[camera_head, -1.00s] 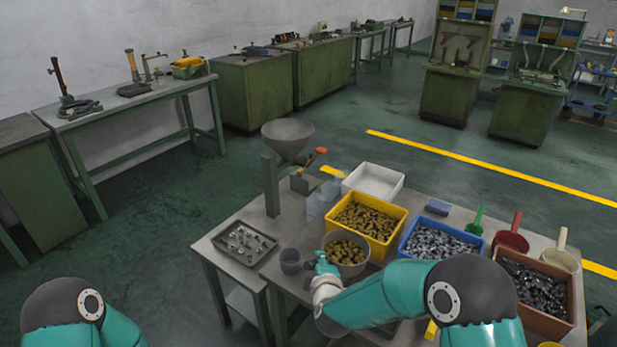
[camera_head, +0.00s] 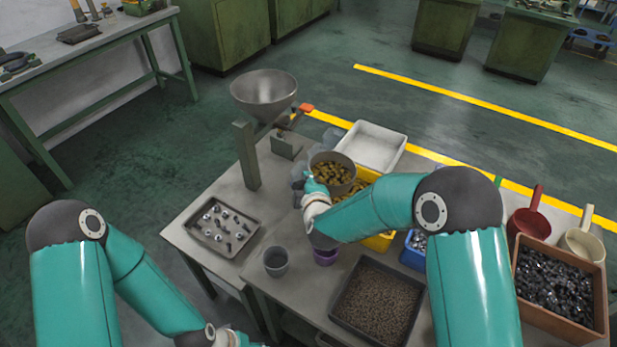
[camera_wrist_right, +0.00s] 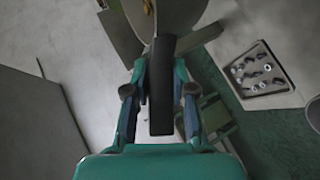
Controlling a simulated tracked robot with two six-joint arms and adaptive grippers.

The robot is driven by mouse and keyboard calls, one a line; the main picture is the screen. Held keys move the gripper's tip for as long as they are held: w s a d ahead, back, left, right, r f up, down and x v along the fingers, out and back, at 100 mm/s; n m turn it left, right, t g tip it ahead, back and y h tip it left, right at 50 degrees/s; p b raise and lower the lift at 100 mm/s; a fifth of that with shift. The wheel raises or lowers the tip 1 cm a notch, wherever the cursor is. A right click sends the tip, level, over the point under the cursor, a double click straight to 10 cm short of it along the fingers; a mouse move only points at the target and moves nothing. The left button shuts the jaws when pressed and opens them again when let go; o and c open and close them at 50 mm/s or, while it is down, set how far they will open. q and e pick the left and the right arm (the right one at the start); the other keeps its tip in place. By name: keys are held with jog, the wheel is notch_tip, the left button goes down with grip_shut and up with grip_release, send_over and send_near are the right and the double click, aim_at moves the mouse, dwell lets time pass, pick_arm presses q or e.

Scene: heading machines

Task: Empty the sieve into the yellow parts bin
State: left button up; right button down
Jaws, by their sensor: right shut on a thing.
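The sieve (camera_head: 331,173) is a round grey pan with brass-coloured parts in it. My right gripper (camera_head: 313,190) is shut on its dark handle (camera_wrist_right: 162,90). The sieve is held up and looks level, overlapping the left back part of the yellow parts bin (camera_head: 378,243); its exact height cannot be told. The bin holds brass-coloured parts, and my right arm and the sieve hide much of it.
A white empty bin (camera_head: 374,147) stands behind the yellow one. A grey funnel (camera_head: 264,95) on a stand is at the left.

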jog(key=shift+b, duration=0.65)
jog(key=d+m+y+b, duration=0.1)
jog(key=m+b, duration=0.1)
jog(key=b, duration=0.2)
jog(key=shift+d+t+b, duration=0.1)
jog(key=shift+t+b, duration=0.2)
jog(key=d+r+m+t+y+b, duration=0.1)
jog(key=d+m+t+y+b, duration=0.1)
jog(key=d+m+b, duration=0.3)
jog(key=d+r+m+t+y+b, duration=0.2)
jog(key=d+m+b, duration=0.3)
jog(key=b, duration=0.8)
jog(key=s+d, duration=0.1)
jog(key=d, duration=0.1)
jog(key=shift+d+r+m+t, duration=0.25)
jog(key=shift+d+m+t, duration=0.05)
jog(key=shift+d+m, duration=0.1)
jog(key=shift+r, duration=0.1)
